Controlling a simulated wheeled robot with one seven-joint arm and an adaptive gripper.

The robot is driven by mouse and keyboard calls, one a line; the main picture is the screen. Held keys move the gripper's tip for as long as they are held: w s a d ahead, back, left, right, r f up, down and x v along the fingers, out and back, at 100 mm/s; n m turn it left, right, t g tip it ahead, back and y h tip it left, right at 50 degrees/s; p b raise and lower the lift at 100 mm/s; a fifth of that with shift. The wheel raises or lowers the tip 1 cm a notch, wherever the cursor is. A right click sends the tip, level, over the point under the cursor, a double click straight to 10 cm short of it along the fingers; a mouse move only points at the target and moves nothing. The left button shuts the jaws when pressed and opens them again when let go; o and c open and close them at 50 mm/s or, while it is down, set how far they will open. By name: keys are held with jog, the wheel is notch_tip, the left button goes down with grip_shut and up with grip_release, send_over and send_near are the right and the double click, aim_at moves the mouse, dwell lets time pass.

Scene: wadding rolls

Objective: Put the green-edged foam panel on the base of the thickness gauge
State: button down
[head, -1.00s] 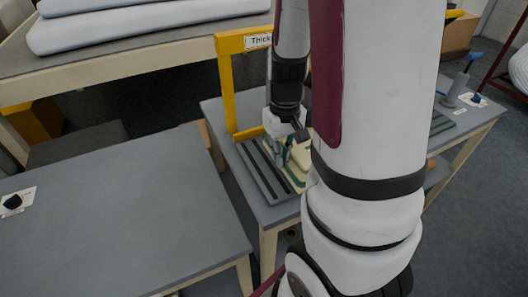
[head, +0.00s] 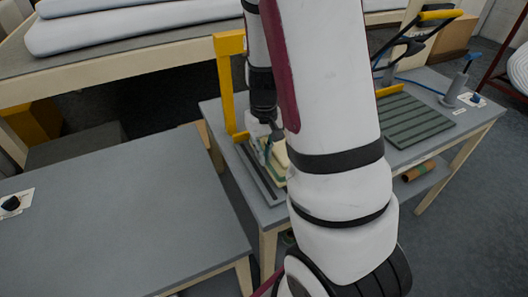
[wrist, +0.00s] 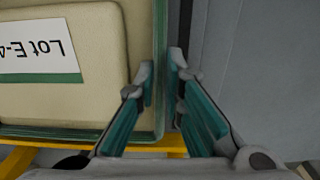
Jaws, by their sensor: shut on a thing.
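The cream foam panel with a green edge (wrist: 95,90) fills the left of the wrist view, with an upside-down "Lot E-4" label on it. My gripper (wrist: 165,65) is shut on its edge, one finger on either side. In the head view the gripper (head: 268,150) is partly hidden by my arm, and only a strip of the panel (head: 281,158) shows.
A grey table (head: 110,215) at left is mostly bare, with a small black knob (head: 11,203). White padded sheets (head: 130,30) lie at the back.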

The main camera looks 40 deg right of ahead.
jog(key=c, duration=1.7)
grip_release()
notch_tip(320, 180, up, 12)
jog(key=p, duration=0.1)
jog(key=s+a+r+n+t, duration=0.1)
jog(key=s+a+r, duration=0.2)
jog(key=s+a, duration=0.2)
jog(key=s+a+r+n+t, duration=0.1)
jog(key=s+a+r, duration=0.3)
jog(key=a, duration=0.3)
jog(key=s+a+r+n+t, duration=0.1)
jog(key=s+a+r+t, duration=0.1)
jog(key=s+a+r, duration=0.2)
jog(key=shift+s+a+r, duration=0.1)
jog(key=shift+s+a, duration=0.35)
jog(key=shift+s, duration=0.25)
jog(key=shift+s+a+r, duration=0.1)
jog(key=shift+s+a, duration=0.35)
jog(key=shift+s, duration=0.2)
jog(key=shift+r, duration=0.15)
